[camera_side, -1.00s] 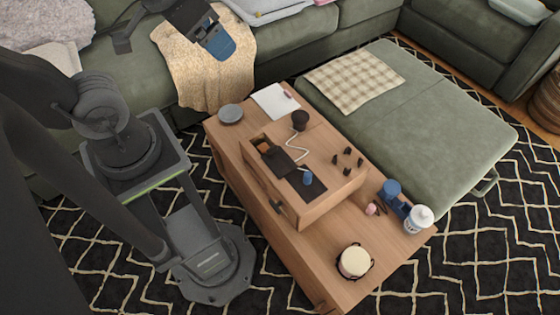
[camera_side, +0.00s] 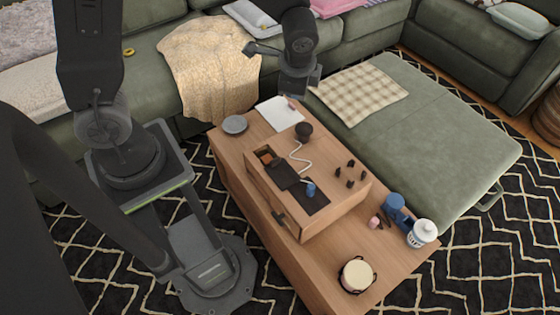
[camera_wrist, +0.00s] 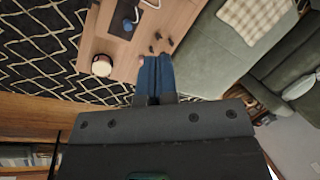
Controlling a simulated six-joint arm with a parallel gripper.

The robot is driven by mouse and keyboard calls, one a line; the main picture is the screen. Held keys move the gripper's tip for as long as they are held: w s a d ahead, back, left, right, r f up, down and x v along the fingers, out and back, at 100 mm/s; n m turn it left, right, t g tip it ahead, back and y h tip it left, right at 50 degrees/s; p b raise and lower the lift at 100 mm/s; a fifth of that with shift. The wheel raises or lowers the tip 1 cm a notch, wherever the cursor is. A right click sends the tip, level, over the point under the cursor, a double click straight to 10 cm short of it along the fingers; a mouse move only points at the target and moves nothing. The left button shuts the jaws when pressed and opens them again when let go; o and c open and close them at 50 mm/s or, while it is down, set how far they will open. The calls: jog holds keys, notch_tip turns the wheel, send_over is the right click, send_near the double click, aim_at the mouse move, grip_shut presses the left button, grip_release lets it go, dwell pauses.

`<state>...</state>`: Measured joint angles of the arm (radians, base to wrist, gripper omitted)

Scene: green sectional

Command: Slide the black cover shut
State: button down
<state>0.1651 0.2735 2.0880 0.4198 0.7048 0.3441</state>
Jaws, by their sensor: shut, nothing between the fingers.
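The black cover (camera_side: 283,175) lies on top of a wooden box (camera_side: 325,215) on the low table. Beside it is an opening (camera_side: 265,156) with something orange-brown inside, so the cover leaves that part uncovered. In the wrist view the box's dark top (camera_wrist: 125,15) shows at the upper edge. My gripper's blue fingers (camera_wrist: 154,75) are together and empty.
A dark round object (camera_side: 304,131) with a white cord stands near the cover. Several small black pieces (camera_side: 350,172) sit on the box's right. A grey dish (camera_side: 235,124), white sheet (camera_side: 278,113), blue item (camera_side: 393,202), white jar (camera_side: 422,233) and drum-like pot (camera_side: 357,274) are on the table.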

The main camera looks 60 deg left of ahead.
notch_tip(320, 180, down, 12)
jog(key=w+d+m+g+y, duration=0.1)
jog(key=w+d+m, duration=0.1)
jog(key=m, duration=0.6)
send_near(276, 166)
jog(key=shift+g+y, duration=0.3)
jog(key=shift+g, duration=0.1)
jog(key=d+f, duration=0.1)
jog(key=f, duration=0.1)
jog(key=d+f, duration=0.2)
jog(key=shift+w, duration=0.4)
jog(key=a, duration=0.3)
jog(key=shift+f, duration=0.25)
jog(key=shift+a, duration=0.6)
jog(key=shift+m, duration=0.3)
jog(key=a, duration=1)
jog(key=shift+a, duration=0.1)
